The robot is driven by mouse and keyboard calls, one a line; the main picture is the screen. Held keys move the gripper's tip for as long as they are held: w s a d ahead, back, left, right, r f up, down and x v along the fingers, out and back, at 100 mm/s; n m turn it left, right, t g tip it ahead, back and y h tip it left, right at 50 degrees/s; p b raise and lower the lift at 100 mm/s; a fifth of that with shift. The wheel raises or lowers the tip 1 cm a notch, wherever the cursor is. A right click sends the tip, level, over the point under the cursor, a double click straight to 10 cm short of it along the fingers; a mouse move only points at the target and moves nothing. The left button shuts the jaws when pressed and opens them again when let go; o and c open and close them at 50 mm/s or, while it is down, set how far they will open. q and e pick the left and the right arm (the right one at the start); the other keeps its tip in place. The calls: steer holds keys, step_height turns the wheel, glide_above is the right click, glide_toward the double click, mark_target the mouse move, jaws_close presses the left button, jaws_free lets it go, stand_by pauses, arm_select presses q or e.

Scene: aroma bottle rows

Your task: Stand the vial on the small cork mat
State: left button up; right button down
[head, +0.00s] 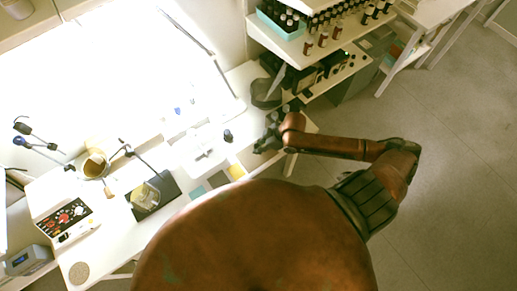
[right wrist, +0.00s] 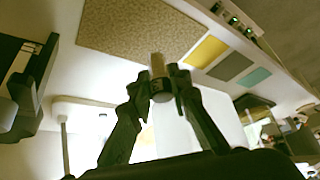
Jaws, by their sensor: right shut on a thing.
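My right gripper (head: 268,137) is over the right end of the white table. In the right wrist view its fingertips (right wrist: 160,88) are shut on a small vial (right wrist: 158,66), brownish with a dark end. A flat tan speckled rectangular mat (right wrist: 130,32), cork-like, lies beyond the fingertips beside a yellow square. The vial's far end overlaps the mat's edge in this view; I cannot tell whether they touch. In the head view the vial is too small to make out in the gripper. My left gripper is not in view.
Yellow (head: 237,172), grey (head: 217,180) and teal (head: 197,191) squares lie along the table edge. A round speckled disc (head: 79,272) is at the table's lower left. A shelf unit (head: 290,42) with several bottles stands behind. A small dark bottle (head: 228,135) stands left of the gripper.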

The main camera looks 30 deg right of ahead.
steer(key=shift+w+d+f, duration=0.2)
steer(key=shift+w+f, duration=0.15)
steer(key=shift+f, duration=0.15)
steer(key=shift+w+d+f, duration=0.2)
steer(key=shift+w+f, duration=0.15)
steer(key=shift+f, duration=0.15)
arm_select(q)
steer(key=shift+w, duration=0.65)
arm_select(e)
steer(key=shift+f, duration=1.5)
steer(key=shift+f, duration=0.1)
steer(key=c, duration=1.8)
jaws_free()
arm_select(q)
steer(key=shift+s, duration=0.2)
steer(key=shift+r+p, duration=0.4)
arm_select(e)
steer(key=v, duration=1.2)
